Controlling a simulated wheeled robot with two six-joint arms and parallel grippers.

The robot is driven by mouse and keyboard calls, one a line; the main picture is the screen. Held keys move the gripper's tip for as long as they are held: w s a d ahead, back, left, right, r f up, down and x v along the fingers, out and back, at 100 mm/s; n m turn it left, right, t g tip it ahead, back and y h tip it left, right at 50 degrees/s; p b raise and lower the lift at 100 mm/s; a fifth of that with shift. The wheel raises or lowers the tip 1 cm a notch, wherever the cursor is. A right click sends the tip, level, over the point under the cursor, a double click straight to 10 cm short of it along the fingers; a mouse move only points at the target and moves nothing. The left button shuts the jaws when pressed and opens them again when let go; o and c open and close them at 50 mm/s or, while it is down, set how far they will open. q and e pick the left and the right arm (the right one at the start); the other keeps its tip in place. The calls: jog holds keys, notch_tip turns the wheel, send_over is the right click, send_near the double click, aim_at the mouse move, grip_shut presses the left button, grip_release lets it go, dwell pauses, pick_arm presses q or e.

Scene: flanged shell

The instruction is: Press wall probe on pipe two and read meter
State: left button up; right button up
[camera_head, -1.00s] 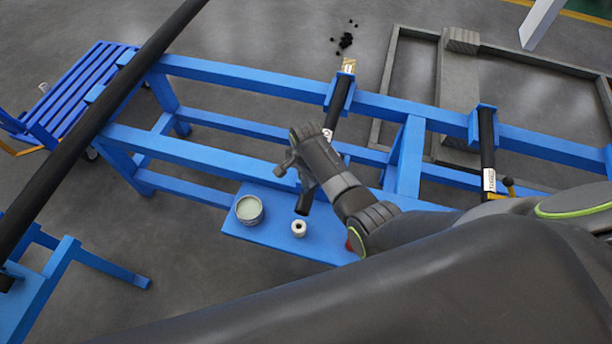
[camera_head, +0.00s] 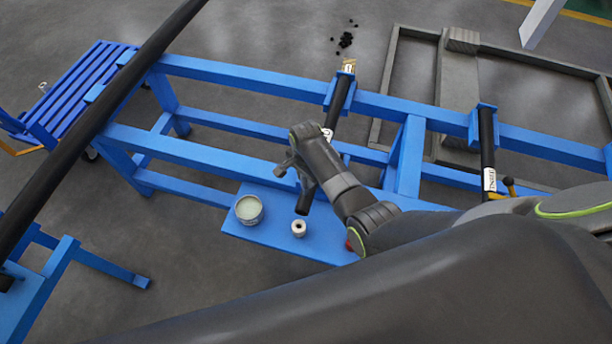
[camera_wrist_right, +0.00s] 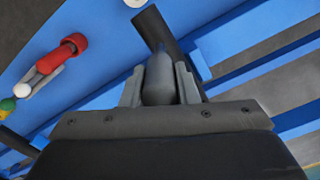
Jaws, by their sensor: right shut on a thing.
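My right gripper (camera_head: 290,164) is at the near end of the middle dark pipe (camera_head: 341,95), which lies across the blue rack. In the right wrist view the gripper (camera_wrist_right: 158,88) is shut on a grey probe-like body with a narrow tip (camera_wrist_right: 159,72). The tip overlaps the dark pipe end (camera_wrist_right: 155,28) in that view; I cannot tell whether they touch. Another dark pipe (camera_head: 487,135) with a white label rests farther right. The labels are too small to read, so I cannot tell which pipe is two. No meter display can be made out. My left gripper is not in view.
A long dark pipe (camera_head: 100,105) crosses the left side. A tin (camera_head: 248,209) and a white roll (camera_head: 299,228) stand on the blue shelf (camera_head: 270,238). A red-capped item (camera_wrist_right: 62,50) shows in the wrist view. A grey frame (camera_head: 388,80) lies on the floor.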

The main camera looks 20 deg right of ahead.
jog(key=shift+f, duration=0.35)
dwell(1.6)
notch_tip(320, 180, up, 7)
jog(key=p, duration=0.7)
jog(key=shift+p, duration=0.3)
dwell(1.4)
